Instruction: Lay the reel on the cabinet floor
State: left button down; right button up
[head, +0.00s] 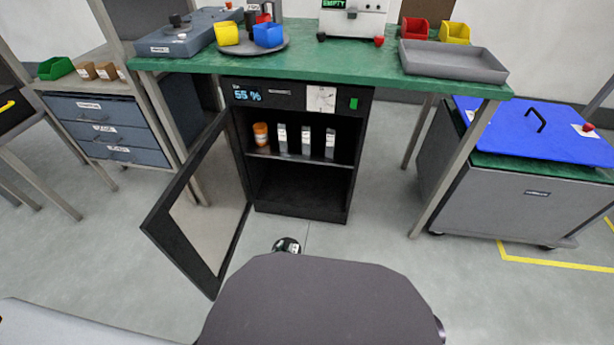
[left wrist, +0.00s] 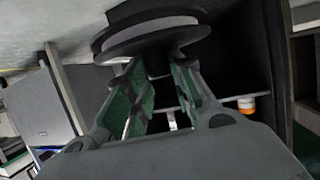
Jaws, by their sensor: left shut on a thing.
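The reel (left wrist: 150,30), with dark round flanges and a grey band between them, is at the top of the left wrist view. My left gripper (left wrist: 158,62), with green finger pads, is shut on it. In the head view, only a small black and white round piece shows below the cabinet, and I cannot tell which part it is. The black cabinet (head: 229,130) stands under the bench with its glass door (head: 205,215) swung open to the left. Its lower compartment, with the cabinet floor (head: 300,205), looks empty. My right gripper is not in view.
The cabinet shelf (head: 300,158) holds an orange bottle (head: 261,134) and several grey boxes with white labels. The green bench (head: 340,65) is above. A bench leg (head: 455,165) and a blue-topped cart (head: 530,185) stand to the right. Floor in front is clear.

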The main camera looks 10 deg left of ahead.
aim_at(303, 188)
jog(key=i, duration=1.5)
